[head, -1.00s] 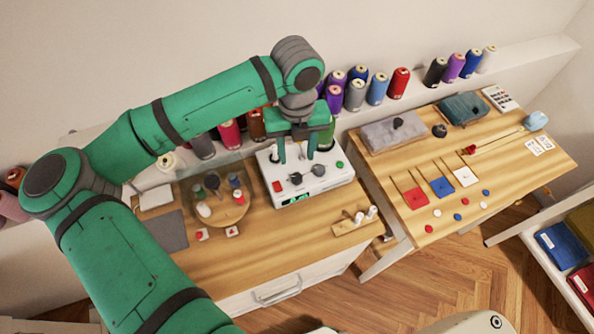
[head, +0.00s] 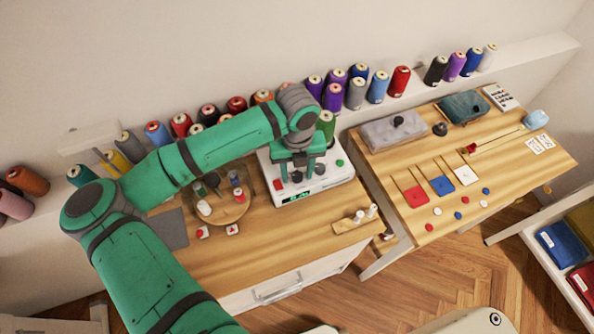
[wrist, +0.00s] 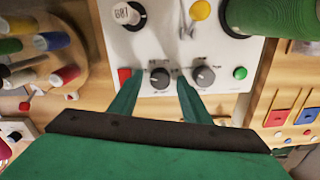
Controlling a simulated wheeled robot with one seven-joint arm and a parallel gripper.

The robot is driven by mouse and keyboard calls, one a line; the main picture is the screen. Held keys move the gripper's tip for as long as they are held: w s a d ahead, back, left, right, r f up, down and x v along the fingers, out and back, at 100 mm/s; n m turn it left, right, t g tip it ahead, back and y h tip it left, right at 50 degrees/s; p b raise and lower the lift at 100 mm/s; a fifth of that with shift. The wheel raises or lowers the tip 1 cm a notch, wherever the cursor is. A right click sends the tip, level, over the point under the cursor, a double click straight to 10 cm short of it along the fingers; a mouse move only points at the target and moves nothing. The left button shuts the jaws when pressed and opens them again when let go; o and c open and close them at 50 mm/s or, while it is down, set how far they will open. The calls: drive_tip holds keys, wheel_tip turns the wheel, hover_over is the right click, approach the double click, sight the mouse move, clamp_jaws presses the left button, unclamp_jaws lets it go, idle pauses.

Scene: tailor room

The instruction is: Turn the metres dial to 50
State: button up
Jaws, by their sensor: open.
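A white machine (head: 328,182) stands on the wooden counter, with a small lit green display (head: 296,198) on its front edge. Its top bears two dark dials, a left dial (wrist: 159,78) and a right dial (wrist: 203,75); their labels are too small to read, so I cannot tell which is the metres dial. My gripper (wrist: 160,80) is open, with one fingertip on each side of the left dial. The right finger is between the two dials. A red button (wrist: 125,75) is left of the left finger, and a green button (wrist: 240,73) is right of the right dial.
A yellow button (wrist: 200,10) and a white knob (wrist: 127,13) are farther back on the machine. A wooden block (head: 350,226) with white pegs lies front right.

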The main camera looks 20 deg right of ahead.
drive_tip(key=c, duration=1)
drive_tip(key=shift+c, duration=0.2)
drive_tip(key=shift+w+m, duration=0.1)
drive_tip(key=shift+m, duration=0.3)
drive_tip(key=m, duration=0.3)
drive_tip(key=shift+m, duration=0.3)
drive_tip(key=shift+w+m, duration=0.1)
drive_tip(key=shift+m, duration=2.1)
drive_tip(key=o, duration=1)
